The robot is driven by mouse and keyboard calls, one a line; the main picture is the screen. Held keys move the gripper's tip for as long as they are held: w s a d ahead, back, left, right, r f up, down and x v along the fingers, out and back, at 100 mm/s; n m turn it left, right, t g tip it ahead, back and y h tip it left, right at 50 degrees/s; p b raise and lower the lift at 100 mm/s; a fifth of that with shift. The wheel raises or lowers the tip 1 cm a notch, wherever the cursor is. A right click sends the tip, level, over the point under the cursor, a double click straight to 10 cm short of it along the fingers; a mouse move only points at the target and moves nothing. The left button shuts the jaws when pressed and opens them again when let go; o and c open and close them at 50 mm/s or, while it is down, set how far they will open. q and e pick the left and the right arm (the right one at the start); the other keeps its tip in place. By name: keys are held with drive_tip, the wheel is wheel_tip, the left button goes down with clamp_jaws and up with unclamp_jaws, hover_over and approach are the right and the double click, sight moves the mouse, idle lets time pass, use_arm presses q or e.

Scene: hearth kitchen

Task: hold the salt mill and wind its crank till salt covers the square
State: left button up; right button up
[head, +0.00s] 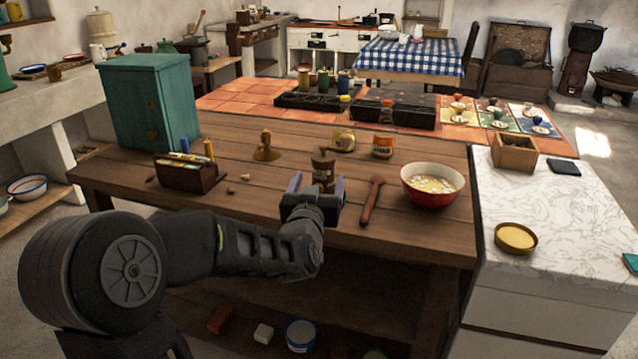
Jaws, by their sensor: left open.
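The salt mill (323,168), a brown wooden body with a crank on top, stands upright on the wooden table near its front middle. My left gripper (317,185) is open in front of the mill, with one finger to each side of its lower part. The gripper hides the mill's foot, and I cannot tell whether the fingers touch it. I cannot make out a square or salt beside the mill. A dark square (563,166) lies on the white counter at right, but I cannot tell if it is the task's square. My right gripper is out of view.
Jars (382,147) and a brass bell-like thing (266,148) are behind. A pen box (188,176) and teal cabinet (150,105) stand left.

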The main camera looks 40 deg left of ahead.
sight(322, 172)
use_arm(q)
drive_tip(key=shift+x, duration=3.8)
drive_tip(key=shift+c, duration=0.4)
clamp_jaws()
drive_tip(key=shift+o, duration=0.4)
unclamp_jaws()
drive_tip(key=v, duration=0.7)
drive_tip(key=shift+s+d, duration=0.2)
drive_tip(key=shift+s, duration=0.15)
drive_tip(key=shift+f, duration=0.1)
